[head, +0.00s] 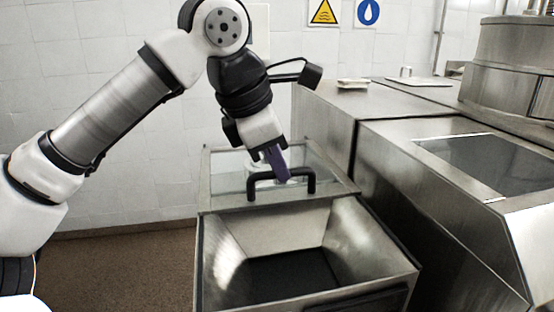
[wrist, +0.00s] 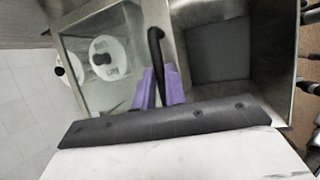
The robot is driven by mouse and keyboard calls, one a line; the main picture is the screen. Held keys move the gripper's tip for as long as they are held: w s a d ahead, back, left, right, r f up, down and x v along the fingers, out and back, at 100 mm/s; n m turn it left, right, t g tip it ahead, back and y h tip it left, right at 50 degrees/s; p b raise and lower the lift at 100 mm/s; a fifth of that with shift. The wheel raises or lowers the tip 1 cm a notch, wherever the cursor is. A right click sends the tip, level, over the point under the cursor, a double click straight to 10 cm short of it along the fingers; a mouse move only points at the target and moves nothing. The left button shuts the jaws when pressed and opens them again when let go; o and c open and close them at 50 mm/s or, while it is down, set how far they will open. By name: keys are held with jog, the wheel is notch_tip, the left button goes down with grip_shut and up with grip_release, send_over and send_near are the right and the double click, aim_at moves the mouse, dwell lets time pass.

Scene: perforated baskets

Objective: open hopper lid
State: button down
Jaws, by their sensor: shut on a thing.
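The steel hopper (head: 207,262) stands below my arm, with its funnel-shaped mouth uncovered at the front and a dark bottom inside. Its lid, a metal-framed glass panel (head: 225,172), is behind the mouth. The black U-shaped handle (head: 312,184) is on the lid's front edge. My gripper (head: 279,170) reaches down to the handle from above. In the wrist view, the purple fingers of my gripper (wrist: 158,86) are on either side of the black handle (wrist: 155,42), shut on it. The lid's glass (wrist: 88,75) shows a pale reflection. The fingertips' exact contact is partly hidden.
A steel machine (head: 375,180) with a dark inset window stands close on the right. A large steel drum (head: 510,75) is behind it. A white tiled wall (head: 110,130) is at the back, and the brown floor (head: 120,265) at left is clear.

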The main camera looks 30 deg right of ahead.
jog(key=c, duration=1.5)
grip_release()
jog(key=shift+o, duration=0.2)
jog(key=b+v, duration=0.1)
jog(key=v, duration=1.3)
jog(key=shift+s+f, duration=0.1)
jog(key=shift+f, duration=0.05)
